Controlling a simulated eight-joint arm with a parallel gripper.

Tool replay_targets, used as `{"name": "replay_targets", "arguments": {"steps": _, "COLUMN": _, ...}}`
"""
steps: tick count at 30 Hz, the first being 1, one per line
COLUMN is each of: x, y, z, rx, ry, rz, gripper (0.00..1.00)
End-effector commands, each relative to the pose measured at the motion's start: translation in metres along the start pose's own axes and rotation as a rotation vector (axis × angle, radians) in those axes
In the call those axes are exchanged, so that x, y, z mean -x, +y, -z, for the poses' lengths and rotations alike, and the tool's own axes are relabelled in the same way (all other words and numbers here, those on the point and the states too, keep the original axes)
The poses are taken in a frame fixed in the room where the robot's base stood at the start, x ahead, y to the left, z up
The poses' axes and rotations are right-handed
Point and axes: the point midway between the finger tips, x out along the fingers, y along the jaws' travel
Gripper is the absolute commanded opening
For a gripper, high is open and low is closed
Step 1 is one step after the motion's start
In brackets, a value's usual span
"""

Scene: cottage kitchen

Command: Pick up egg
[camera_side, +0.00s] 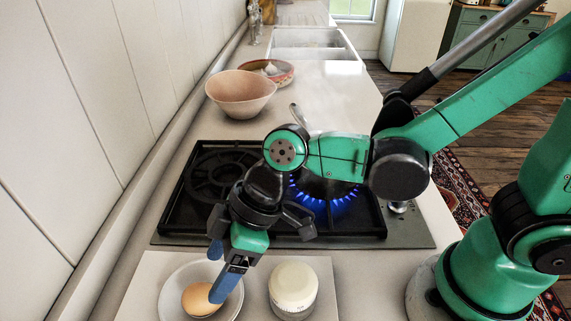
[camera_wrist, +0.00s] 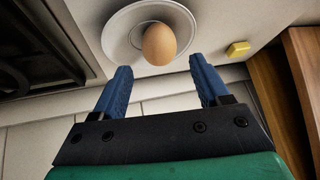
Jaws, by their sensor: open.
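The egg (camera_side: 199,299) is brown and lies in a white dish (camera_side: 172,281) near the front of the counter. In the wrist view the egg (camera_wrist: 159,45) sits on the white dish (camera_wrist: 112,40), just beyond the fingertips. My gripper (camera_side: 217,273) points down over the dish, with its blue fingers close to the egg. In the wrist view my gripper (camera_wrist: 161,80) is open, with the fingers apart on either side and nothing between them. In the side view one finger overlaps the egg's right edge; I cannot tell whether it touches.
Behind is a gas stove (camera_side: 205,190) with a lit blue flame (camera_side: 335,205) under my arm. A pink bowl (camera_side: 240,92) stands farther back. A yellow block (camera_wrist: 237,49) shows in the wrist view.

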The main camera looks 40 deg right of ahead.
Motion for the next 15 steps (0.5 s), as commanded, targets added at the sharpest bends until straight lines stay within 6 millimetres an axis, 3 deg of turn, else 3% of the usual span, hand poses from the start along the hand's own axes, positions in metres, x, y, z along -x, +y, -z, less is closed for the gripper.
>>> {"name": "replay_targets", "arguments": {"steps": 15, "x": -0.046, "y": 0.001, "z": 0.0, "rx": -0.002, "ry": 0.0, "rz": -0.002, "gripper": 0.69}}
